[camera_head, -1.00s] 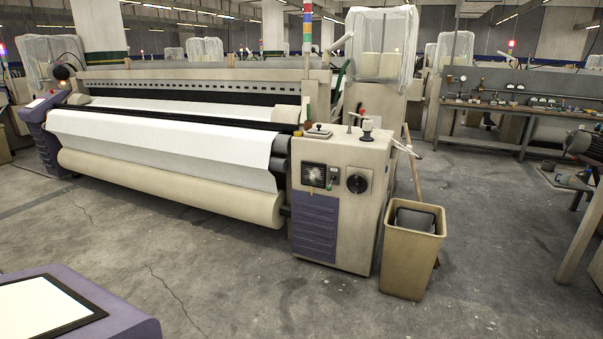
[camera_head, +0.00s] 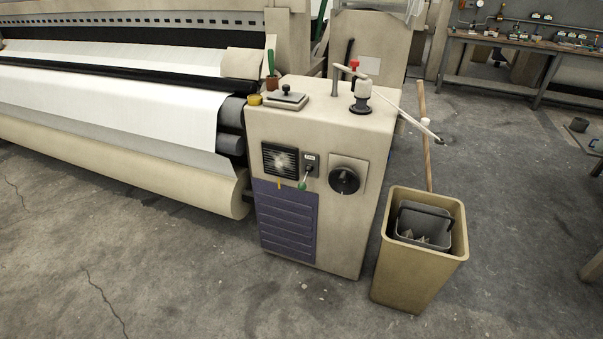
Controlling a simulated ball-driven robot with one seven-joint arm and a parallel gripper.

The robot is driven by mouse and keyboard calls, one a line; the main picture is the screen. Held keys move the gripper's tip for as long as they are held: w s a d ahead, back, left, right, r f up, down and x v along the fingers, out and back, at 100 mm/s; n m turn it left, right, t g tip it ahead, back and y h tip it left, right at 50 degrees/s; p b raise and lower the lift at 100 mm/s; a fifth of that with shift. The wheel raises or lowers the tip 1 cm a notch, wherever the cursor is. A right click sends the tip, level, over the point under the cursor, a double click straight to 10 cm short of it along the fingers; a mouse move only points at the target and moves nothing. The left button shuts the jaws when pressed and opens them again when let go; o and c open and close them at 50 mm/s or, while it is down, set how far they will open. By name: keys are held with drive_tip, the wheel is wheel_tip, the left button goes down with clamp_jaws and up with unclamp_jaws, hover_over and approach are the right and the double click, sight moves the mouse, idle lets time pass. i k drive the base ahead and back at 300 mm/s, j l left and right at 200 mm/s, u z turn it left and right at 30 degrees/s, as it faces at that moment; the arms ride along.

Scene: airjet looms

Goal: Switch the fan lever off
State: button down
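The fan lever (camera_head: 304,183) is a small lever with a green tip on the front of the beige loom cabinet (camera_head: 338,226). It slants down and to the left from a dark pivot below a small label (camera_head: 310,157). The fan grille (camera_head: 281,161), a dark square, is just left of it. A round black knob (camera_head: 344,180) on a square plate is to its right. My gripper is not in view.
A tan bin (camera_head: 413,262) with a grey bucket inside stands right of the cabinet, with a wooden handle (camera_head: 425,140) behind it. A cloth roll (camera_head: 150,165) extends left. Small items sit on the cabinet top. The floor in front (camera_head: 200,290) is clear.

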sight(302, 187)
drive_tip(key=i+l+u, duration=0.1)
drive_tip(key=i+u, duration=0.2)
drive_tip(key=i, duration=0.2)
drive_tip(key=i+l+u, duration=0.25)
drive_tip(key=i, duration=0.25)
drive_tip(key=i+l+u, duration=0.3)
drive_tip(key=i, duration=0.2)
drive_tip(key=i+l+u, duration=0.25)
drive_tip(key=i, duration=0.2)
